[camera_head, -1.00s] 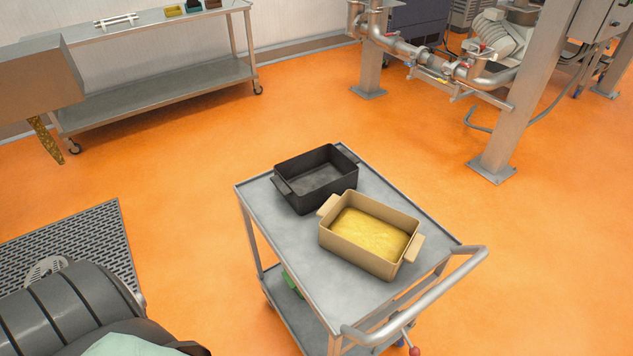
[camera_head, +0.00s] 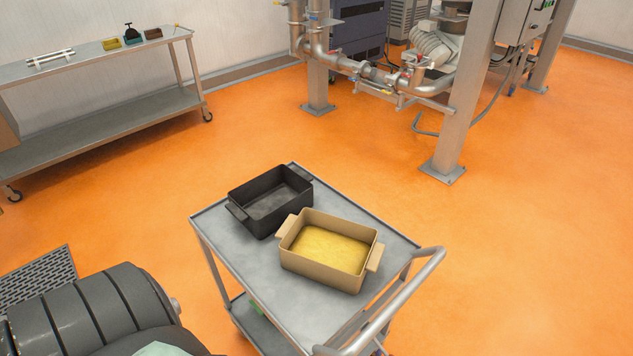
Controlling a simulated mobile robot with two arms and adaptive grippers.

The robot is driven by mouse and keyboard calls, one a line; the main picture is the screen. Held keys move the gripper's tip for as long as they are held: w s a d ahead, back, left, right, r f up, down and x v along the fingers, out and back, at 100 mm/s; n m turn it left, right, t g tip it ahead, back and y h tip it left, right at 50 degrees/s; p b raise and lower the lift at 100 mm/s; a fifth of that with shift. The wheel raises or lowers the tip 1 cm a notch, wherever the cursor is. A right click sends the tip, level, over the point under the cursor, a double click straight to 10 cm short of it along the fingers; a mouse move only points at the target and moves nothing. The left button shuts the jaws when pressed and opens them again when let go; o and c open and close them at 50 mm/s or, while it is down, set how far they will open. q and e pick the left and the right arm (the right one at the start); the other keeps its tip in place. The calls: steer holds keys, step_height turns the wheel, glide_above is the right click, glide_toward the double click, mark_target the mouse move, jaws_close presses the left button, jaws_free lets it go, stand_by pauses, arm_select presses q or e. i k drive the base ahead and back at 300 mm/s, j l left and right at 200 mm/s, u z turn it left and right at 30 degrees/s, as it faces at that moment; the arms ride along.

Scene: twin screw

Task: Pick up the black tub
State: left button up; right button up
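The black tub (camera_head: 262,221) is an open rectangular tub with end handles. It stands upright on the far part of a grey metal cart (camera_head: 236,269) and looks empty. A beige tub (camera_head: 318,271) with yellow contents stands just in front and to the right of it, very close to it. A dark ribbed part of my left arm shows at the lower left, well short of the cart. Neither of my grippers is in view.
The cart's tubular handle (camera_head: 398,301) is at its near right end. A steel table (camera_head: 95,119) stands against the far wall, with small items on top. A steel post (camera_head: 464,110) and piping stand at the back right. The orange floor (camera_head: 530,230) right of the cart is clear.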

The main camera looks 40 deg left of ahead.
mark_target(262, 204)
steer(key=j+z, duration=0.3)
steer(key=k+j+z, duration=0.1)
steer(key=j+z, duration=0.15)
steer(key=j, duration=0.15)
steer(key=k+j+z, duration=0.1)
steer(key=j+z, duration=0.2)
steer(key=k+j+z, duration=0.15)
steer(key=j+z, duration=0.15)
steer(key=j, duration=0.1)
